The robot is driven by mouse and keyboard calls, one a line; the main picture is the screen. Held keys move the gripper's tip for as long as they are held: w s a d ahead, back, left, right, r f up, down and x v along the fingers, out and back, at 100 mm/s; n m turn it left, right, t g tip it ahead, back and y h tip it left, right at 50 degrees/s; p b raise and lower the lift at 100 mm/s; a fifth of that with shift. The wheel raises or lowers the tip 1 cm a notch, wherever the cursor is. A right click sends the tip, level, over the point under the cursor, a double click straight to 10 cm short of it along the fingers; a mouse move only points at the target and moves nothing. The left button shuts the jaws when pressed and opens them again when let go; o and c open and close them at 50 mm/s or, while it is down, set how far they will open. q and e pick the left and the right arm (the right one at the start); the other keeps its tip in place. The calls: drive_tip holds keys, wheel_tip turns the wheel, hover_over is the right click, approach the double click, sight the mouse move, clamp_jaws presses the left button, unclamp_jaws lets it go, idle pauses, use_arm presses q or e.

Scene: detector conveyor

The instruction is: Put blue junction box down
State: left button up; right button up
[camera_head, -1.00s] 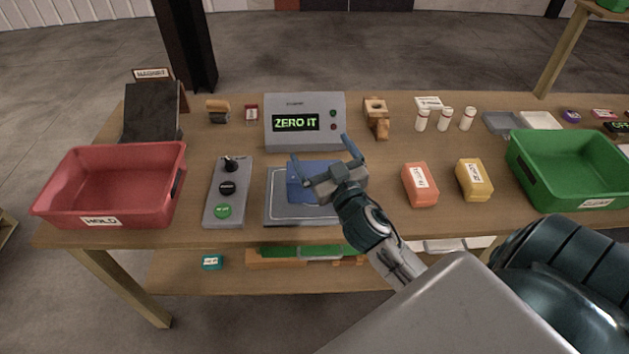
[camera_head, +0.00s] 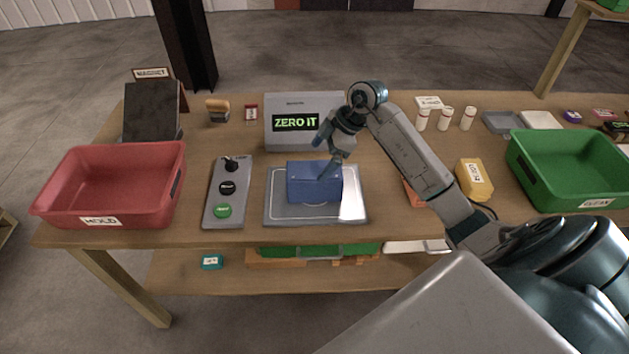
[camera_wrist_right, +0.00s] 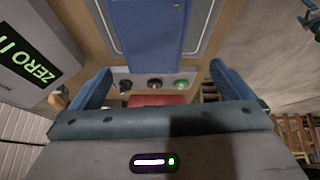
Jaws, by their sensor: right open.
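The blue junction box (camera_head: 308,186) rests on the grey platform (camera_head: 351,212) in front of the display unit. My right gripper (camera_head: 327,160) is open just above and at the right of the box in the head view. In the right wrist view the box (camera_wrist_right: 153,30) shows beyond the two spread blue fingertips of my right gripper (camera_wrist_right: 160,85), with nothing between them. My left gripper is not in view.
The display unit (camera_head: 283,132) reads "ZERO IT". A button panel (camera_head: 216,212) and a red bin (camera_head: 110,185) stand at left. A yellow block (camera_head: 475,180) and a green bin (camera_head: 570,170) stand at right. An orange block is partly behind my right arm.

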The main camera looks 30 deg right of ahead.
sight(320, 171)
drive_tip(key=shift+s+d+m+h, duration=0.2)
drive_tip(key=shift+d+m+h, duration=0.15)
drive_tip(key=shift+d, duration=0.55)
drive_tip(key=shift+s+d+f+g, duration=0.1)
drive_tip(key=shift+d+f+g, duration=0.1)
drive_tip(key=shift+g, duration=0.1)
drive_tip(key=shift+h, duration=0.25)
drive_tip(key=p+x, duration=0.1)
drive_tip(key=x, duration=0.4)
drive_tip(key=shift+p, duration=0.4)
drive_tip(key=shift+a+f+p, duration=0.15)
drive_tip(key=shift+f+p, duration=0.1)
drive_tip(key=shift+p, duration=0.05)
drive_tip(key=p+x, duration=0.1)
drive_tip(key=x, duration=0.1)
drive_tip(key=p+x, duration=0.1)
drive_tip(key=x, duration=0.1)
drive_tip(key=shift+w+f, duration=0.15)
drive_tip(key=shift+w, duration=0.15)
drive_tip(key=shift+f, duration=0.2)
drive_tip(key=c, duration=1.7)
drive_tip(key=shift+w+r, duration=0.1)
drive_tip(key=shift+w, duration=0.05)
drive_tip(key=shift+c, duration=0.9)
